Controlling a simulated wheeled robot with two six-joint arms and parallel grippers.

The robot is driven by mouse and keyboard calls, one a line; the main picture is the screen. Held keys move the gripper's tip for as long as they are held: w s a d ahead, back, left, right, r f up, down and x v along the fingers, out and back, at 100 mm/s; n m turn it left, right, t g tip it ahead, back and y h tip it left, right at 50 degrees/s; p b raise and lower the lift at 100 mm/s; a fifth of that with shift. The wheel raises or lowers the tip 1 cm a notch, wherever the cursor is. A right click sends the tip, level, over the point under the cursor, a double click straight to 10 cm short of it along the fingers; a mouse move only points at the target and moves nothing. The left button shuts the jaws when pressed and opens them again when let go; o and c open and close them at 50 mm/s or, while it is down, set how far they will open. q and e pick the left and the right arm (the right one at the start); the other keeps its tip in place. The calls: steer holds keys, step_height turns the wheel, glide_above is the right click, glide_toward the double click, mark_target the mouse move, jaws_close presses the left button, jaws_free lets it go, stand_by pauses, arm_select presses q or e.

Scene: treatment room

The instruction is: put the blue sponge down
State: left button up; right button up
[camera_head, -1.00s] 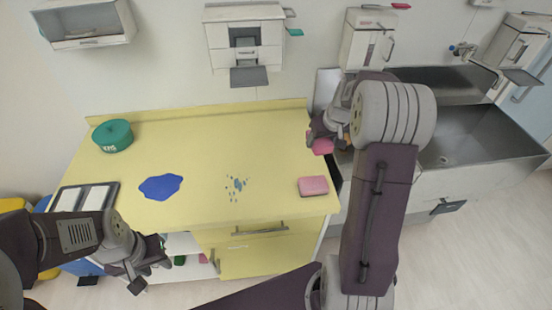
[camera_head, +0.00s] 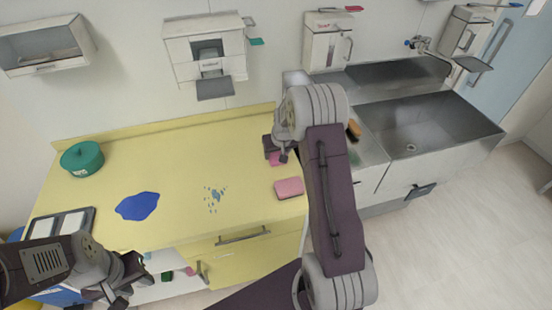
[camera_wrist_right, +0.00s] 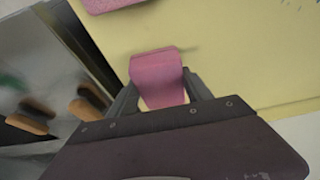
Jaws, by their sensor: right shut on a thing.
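I see no blue sponge in either view. My right gripper (camera_head: 276,154) is shut on a pink sponge (camera_wrist_right: 158,76), which shows between the fingers in the wrist view. It is over the right end of the yellow counter (camera_head: 170,222); whether the sponge touches the counter I cannot tell. A second pink sponge (camera_head: 289,188) lies on the counter near its front right corner, and its edge shows in the wrist view (camera_wrist_right: 110,3). My left gripper (camera_head: 129,281) is open and empty in front of the counter at the lower left.
A blue puddle (camera_head: 137,206) and a patch of blue-grey spots (camera_head: 215,198) mark the counter. A green pot (camera_head: 82,159) stands at its back left and a dark two-part tray (camera_head: 60,226) at the front left. A steel sink (camera_head: 425,125) and an orange-brown brush (camera_head: 353,129) are right.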

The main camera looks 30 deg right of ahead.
steer(key=shift+w+a+f, duration=0.1)
steer(key=shift+a+f, duration=0.2)
step_height(320, 180, down, 3)
steer(key=shift+r, duration=0.1)
steer(key=shift+d+f, duration=0.15)
steer(key=shift+f, duration=0.3)
steer(key=shift+f, duration=0.15)
steer(key=o, duration=1.2)
